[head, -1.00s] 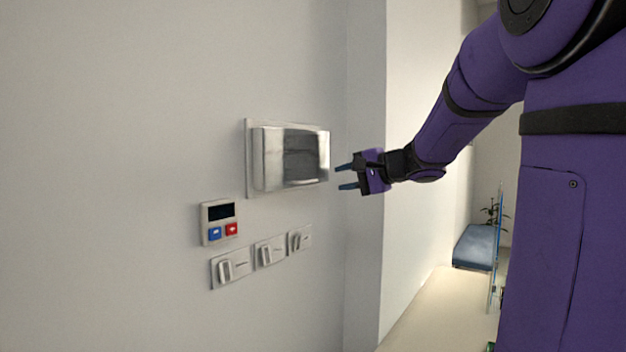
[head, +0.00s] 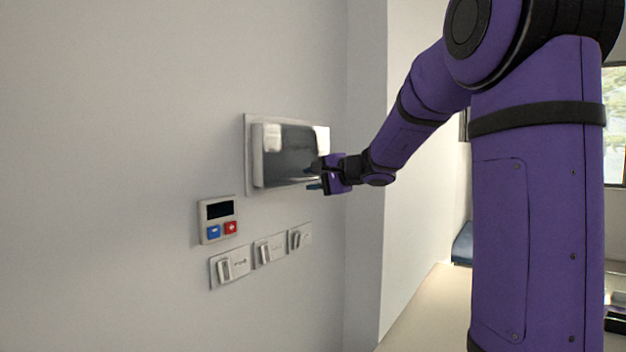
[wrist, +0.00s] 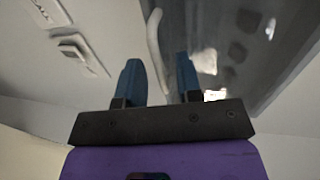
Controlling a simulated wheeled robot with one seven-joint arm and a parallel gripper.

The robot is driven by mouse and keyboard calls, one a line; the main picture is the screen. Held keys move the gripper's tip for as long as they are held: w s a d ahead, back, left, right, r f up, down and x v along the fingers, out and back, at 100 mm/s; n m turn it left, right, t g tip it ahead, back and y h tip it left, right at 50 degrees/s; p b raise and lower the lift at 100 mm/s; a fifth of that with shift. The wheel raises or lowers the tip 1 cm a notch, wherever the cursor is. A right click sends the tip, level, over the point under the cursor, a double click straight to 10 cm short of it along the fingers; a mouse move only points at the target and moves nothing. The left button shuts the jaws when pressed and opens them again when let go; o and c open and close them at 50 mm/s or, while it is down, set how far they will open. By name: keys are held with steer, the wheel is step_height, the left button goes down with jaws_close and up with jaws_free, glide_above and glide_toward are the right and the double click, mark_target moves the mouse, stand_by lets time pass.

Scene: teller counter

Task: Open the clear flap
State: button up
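The clear flap (head: 288,150) is a glossy, reflective panel on a pale box on the wall, and it looks closed. My gripper (head: 313,179) is at the flap's lower right corner in the head view and covers part of that edge. In the wrist view my gripper (wrist: 161,80) is open, its two blue fingers apart. A slim pale curved bar (wrist: 154,38), apparently a handle, runs along the flap's edge. Its near end lies in the gap between the fingers in that picture; I cannot tell any contact. The glossy flap (wrist: 235,40) fills the right side there.
A keypad (head: 218,220) with a dark screen, a blue and a red button is below left of the box. A wall corner stands right of the box. The space before the wall is clear.

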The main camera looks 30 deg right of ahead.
steer(key=shift+w, duration=0.1)
jaws_close()
stand_by(0.3)
